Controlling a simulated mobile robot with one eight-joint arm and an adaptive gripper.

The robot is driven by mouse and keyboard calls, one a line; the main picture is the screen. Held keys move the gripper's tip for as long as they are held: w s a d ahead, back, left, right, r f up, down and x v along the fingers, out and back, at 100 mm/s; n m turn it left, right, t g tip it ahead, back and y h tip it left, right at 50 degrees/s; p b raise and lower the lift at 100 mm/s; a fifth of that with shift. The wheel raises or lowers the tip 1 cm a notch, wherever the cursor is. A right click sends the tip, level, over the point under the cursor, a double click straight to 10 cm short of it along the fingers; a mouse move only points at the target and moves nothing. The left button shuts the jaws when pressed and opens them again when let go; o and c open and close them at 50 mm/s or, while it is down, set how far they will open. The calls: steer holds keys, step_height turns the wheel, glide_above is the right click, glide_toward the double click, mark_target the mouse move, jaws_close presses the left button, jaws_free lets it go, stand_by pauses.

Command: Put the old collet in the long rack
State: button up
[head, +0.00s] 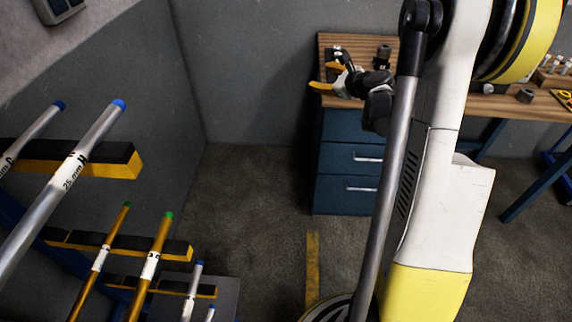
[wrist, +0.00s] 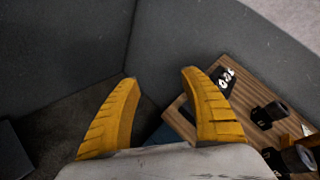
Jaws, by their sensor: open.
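My gripper (head: 326,77) is open and empty over the left end of the wooden bench top (head: 340,41). Its two yellow fingers also show in the wrist view (wrist: 160,78), with nothing between them. A dark cylindrical piece (head: 384,52) stands at the back of the bench. The wrist view shows a dark labelled cylinder (wrist: 268,113) and another dark piece (wrist: 297,158) beyond the right finger. I cannot tell which piece is the old collet. A wooden rack (head: 550,79) with several small pieces is at the right; I cannot tell if it is the long rack.
A dark ring-like piece (head: 525,95) and a yellow item (head: 564,98) lie on the right of the bench. A blue drawer cabinet (head: 340,160) stands below. A bar stock rack (head: 110,163) with several labelled rods is at the left. A flat black item (wrist: 222,80) lies near the right finger.

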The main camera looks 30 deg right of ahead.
steer(key=s+a+r+n+g+y, duration=0.1)
steer(key=s+a+r+n, duration=0.1)
steer(key=s+a+n, duration=0.4)
steer(key=s+a+r+n+g, duration=0.1)
steer(key=a+r+n+g, duration=0.15)
steer(key=a, duration=0.65)
steer(key=s+a+r+n+g+y, duration=0.1)
steer(key=s+a+n, duration=0.35)
steer(key=a, duration=0.25)
steer(key=s+a+f+n+g+h, duration=0.1)
steer(key=s+a+n, duration=0.3)
steer(key=s+n, duration=0.4)
steer(key=s+a+f+n+g+h, duration=0.1)
steer(key=s+a+f+n, duration=0.1)
steer(key=s+a+n, duration=0.3)
steer(key=s+n, duration=0.3)
steer(key=s, duration=0.4)
